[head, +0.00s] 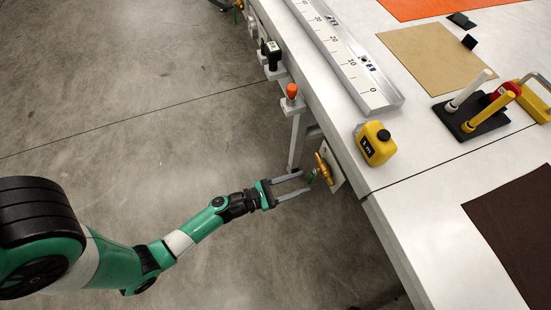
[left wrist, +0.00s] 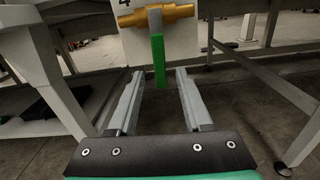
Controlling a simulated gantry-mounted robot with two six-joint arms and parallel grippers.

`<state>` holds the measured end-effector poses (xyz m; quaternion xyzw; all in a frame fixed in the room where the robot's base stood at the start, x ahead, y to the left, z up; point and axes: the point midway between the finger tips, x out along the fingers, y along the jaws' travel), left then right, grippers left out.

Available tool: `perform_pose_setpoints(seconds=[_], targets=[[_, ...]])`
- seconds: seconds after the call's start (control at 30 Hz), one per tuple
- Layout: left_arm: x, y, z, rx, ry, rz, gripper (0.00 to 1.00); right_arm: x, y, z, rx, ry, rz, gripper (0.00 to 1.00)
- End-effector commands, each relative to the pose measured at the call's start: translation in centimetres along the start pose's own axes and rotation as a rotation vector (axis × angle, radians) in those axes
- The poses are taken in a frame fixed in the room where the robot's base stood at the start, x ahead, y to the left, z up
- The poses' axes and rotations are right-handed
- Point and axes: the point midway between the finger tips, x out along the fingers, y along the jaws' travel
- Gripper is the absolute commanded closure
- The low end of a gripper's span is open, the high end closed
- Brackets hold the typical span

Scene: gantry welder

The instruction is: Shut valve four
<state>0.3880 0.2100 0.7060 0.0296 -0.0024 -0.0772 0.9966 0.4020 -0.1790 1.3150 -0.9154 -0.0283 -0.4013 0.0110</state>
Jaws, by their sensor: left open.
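Valve four has a brass body (head: 323,168) on a white plate (head: 334,172) at the table's side. In the left wrist view the brass body (left wrist: 175,14) lies across the top, beside a partly cut-off "4" on the plate (left wrist: 200,40). Its lever with a green grip (left wrist: 158,62) hangs straight down in that view. My left gripper (head: 305,181) is open and reaches toward the valve. In the left wrist view its fingertips (left wrist: 159,74) appear on either side of the grip's lower end, with gaps on both sides. My right gripper is out of view.
The white table edge (head: 375,195) runs above and beside the valve. An orange-topped knob (head: 291,91) and a black-handled fitting (head: 272,54) stick out farther along the edge. A yellow tape measure (head: 375,143) and a ruler (head: 345,55) lie on top. Table legs (left wrist: 270,85) flank the gripper.

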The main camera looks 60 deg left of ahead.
Motion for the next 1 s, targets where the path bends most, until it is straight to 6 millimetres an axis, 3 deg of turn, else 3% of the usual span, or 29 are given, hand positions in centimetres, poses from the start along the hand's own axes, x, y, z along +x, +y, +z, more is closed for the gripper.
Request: perform_pose_setpoints(seconds=[0.2, 0.33, 1.0], targets=[[-5.5, 0.2, 0.2, -0.004, 0.004, 0.009, 0.5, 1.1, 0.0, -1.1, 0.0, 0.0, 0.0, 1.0], [-7.1, 0.2, 0.2, -0.001, 0.001, 0.006, 0.5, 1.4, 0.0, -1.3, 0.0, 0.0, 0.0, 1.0], [-7.8, 0.0, 0.0, -0.001, 0.0, 0.0, 0.5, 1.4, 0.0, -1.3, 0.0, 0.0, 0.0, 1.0]])
